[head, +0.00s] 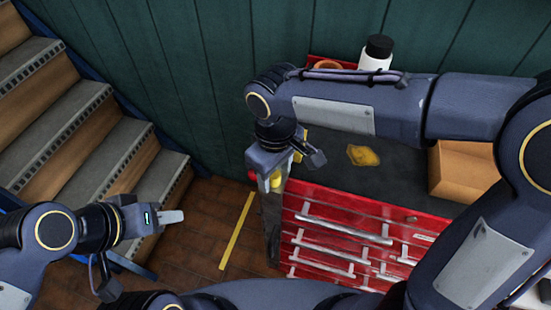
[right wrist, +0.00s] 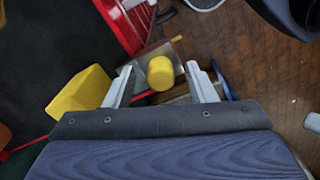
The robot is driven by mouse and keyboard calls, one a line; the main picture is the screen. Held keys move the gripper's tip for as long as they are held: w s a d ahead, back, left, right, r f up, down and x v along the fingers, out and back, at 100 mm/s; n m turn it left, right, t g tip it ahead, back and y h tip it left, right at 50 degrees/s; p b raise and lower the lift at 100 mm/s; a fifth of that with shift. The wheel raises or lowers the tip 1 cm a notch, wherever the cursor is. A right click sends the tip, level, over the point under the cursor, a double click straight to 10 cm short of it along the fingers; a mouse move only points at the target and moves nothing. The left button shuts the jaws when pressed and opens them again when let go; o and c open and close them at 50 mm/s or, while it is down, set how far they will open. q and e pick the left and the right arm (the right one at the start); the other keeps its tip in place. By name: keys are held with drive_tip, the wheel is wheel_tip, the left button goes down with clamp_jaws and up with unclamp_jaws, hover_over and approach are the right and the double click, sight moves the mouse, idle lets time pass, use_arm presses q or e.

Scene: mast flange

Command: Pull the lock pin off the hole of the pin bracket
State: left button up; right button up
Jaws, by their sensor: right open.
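In the right wrist view, a yellow cylinder (right wrist: 161,72), which looks like the lock pin's handle, is between the two fingers of my right gripper (right wrist: 162,83). The fingers are apart, with a gap showing on each side of it. A pale metal plate (right wrist: 172,50), seemingly the pin bracket, lies behind the cylinder; the hole is hidden. In the head view, my right gripper (head: 275,178) points down at the cabinet's left side, with yellow showing at its fingers. My left gripper (head: 172,217) is over the floor at the left, away from the pin; its fingers overlap from this angle.
A red drawer cabinet (head: 350,225) with a dark top stands at the right. A yellow cloth-like piece (head: 363,155), a cardboard box (head: 465,170) and a white bottle with black cap (head: 376,55) are on it. Stairs (head: 75,125) rise at left.

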drive_tip(key=shift+f, duration=0.3)
drive_tip(key=c, duration=1.1)
drive_tip(key=shift+r+p, duration=4.1)
drive_tip(key=shift+r, duration=0.7)
